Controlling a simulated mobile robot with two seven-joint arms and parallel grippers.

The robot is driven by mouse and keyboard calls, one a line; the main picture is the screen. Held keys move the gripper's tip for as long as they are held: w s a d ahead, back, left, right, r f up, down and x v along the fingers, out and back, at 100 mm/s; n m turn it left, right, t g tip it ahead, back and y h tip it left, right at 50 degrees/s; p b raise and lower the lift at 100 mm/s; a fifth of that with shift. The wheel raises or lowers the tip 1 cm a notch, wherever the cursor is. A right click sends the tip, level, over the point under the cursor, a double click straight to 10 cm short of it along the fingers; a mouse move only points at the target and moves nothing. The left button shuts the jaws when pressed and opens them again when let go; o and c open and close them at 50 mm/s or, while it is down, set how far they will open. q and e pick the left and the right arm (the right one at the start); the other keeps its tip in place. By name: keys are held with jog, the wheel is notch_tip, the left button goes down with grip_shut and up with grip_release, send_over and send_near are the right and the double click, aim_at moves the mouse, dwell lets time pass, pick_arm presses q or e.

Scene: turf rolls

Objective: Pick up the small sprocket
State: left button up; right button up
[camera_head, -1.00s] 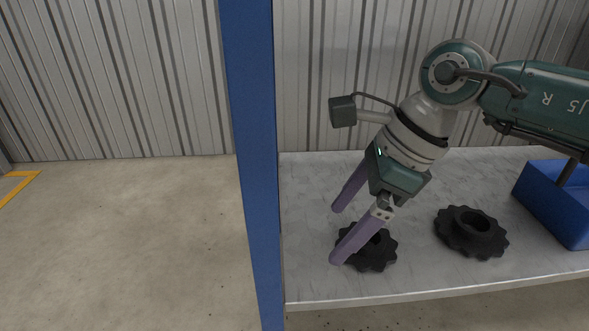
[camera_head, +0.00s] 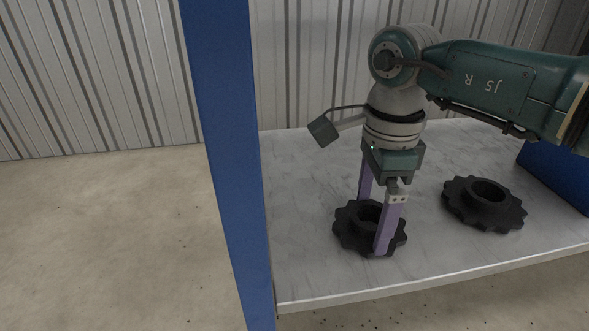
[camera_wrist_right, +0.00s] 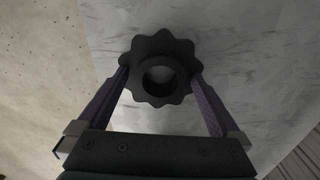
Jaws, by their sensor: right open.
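The small sprocket (camera_head: 347,234), black and toothed with a raised round hub, lies flat on the grey shelf near the blue post. My right gripper (camera_head: 372,226) points down over it, open. One purple finger stands on its near side, and the other is on its far side, with its tip hidden. In the right wrist view the sprocket (camera_wrist_right: 160,45) sits between the two fingertips, which are close to its teeth on either side. Whether they touch it I cannot tell. My left gripper is out of view.
A larger black sprocket (camera_head: 486,203) lies to the right on the shelf (camera_head: 320,280). A blue bin (camera_head: 552,172) is at the right edge, partly behind my arm. A blue post (camera_head: 225,150) rises just left of the shelf. The shelf between the two sprockets is clear.

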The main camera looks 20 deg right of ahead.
jog(key=shift+s+f, duration=0.1)
jog(key=shift+f, duration=0.3)
jog(key=shift+r, duration=0.1)
jog(key=shift+w, duration=0.2)
jog(key=shift+c, duration=1.1)
jog(key=shift+s, duration=0.1)
grip_shut()
